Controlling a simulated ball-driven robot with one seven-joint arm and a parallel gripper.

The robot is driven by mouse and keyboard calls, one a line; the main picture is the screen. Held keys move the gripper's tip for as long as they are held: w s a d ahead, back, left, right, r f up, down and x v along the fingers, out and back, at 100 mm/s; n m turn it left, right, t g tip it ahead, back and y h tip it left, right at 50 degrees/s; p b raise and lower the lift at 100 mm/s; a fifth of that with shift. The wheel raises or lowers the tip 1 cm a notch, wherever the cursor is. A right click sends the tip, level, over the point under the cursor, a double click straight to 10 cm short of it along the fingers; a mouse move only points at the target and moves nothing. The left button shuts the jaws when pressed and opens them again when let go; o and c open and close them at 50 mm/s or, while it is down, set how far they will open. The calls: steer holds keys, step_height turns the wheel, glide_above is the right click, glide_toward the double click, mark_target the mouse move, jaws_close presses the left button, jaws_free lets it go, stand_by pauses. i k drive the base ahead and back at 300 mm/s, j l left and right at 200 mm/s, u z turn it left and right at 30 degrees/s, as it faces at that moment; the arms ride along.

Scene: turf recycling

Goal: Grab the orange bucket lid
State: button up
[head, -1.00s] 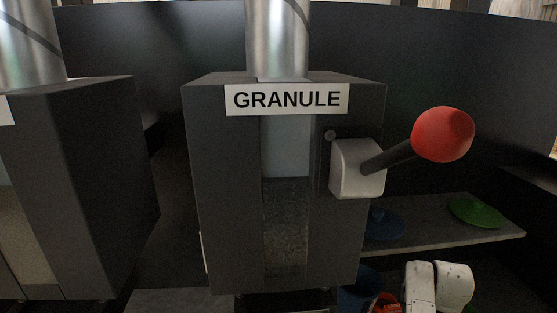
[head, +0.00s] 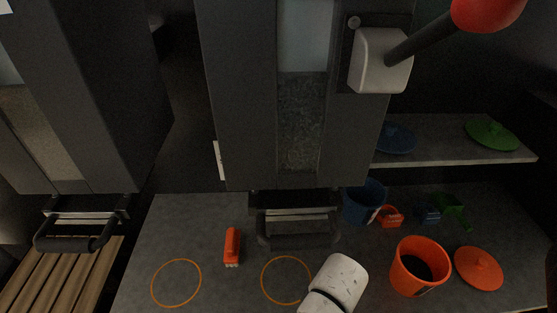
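The orange bucket lid (head: 478,268) lies on the grey table at the lower right, right of the orange bucket (head: 419,266). It is round with a small knob. The bucket stands upright and open, with dark contents inside. A white part of my arm (head: 339,280) shows at the bottom centre, left of the bucket. My gripper's fingers are not in view.
A dark granule machine (head: 235,100) with a red-knobbed lever (head: 425,42) stands above the table. A shelf (head: 460,155) holds a blue lid (head: 396,138) and a green lid (head: 491,134). A blue bucket (head: 364,204), small scoops and an orange-handled tool (head: 231,246) stand or lie on the table.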

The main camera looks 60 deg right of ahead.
mark_target(475, 266)
steer(key=k+l+z, duration=0.1)
steer(key=k+z, duration=0.15)
steer(key=k, duration=0.4)
steer(key=z, duration=1.95)
steer(key=k+j+z, duration=0.15)
steer(key=j, duration=0.2)
steer(key=j+z, duration=0.1)
steer(key=j, duration=0.25)
steer(key=k+j+z, duration=0.3)
steer(key=j, duration=0.3)
